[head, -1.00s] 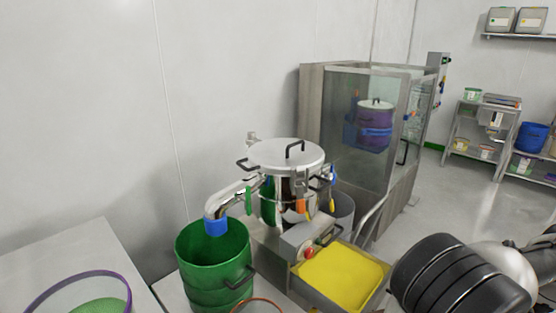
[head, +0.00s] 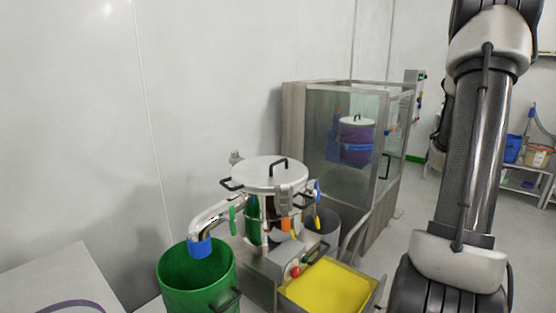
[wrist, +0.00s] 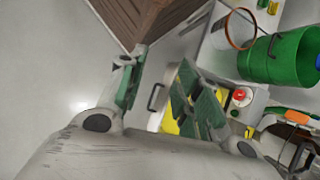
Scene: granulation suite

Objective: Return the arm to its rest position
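My arm (head: 480,150) stands upright along the right side of the head view, with grey end pieces and a dark, ribbed joint below. My gripper (wrist: 155,72) shows in the wrist view, its two green-padded fingers spread apart with nothing between them. It does not show clearly in the head view. In the wrist view the fingers appear over pale floor and the edge of the yellow tray, which is partly hidden behind the right finger. I cannot tell the exact distance to them.
A lidded steel machine (head: 270,174) stands at centre, with a green bucket (head: 197,280) under its spout and a yellow-filled tray (head: 328,288) in front. A glass-sided cabinet (head: 336,130) stands behind. Shelving (head: 525,180) is at far right. Open floor (head: 407,205) lies right of the cabinet.

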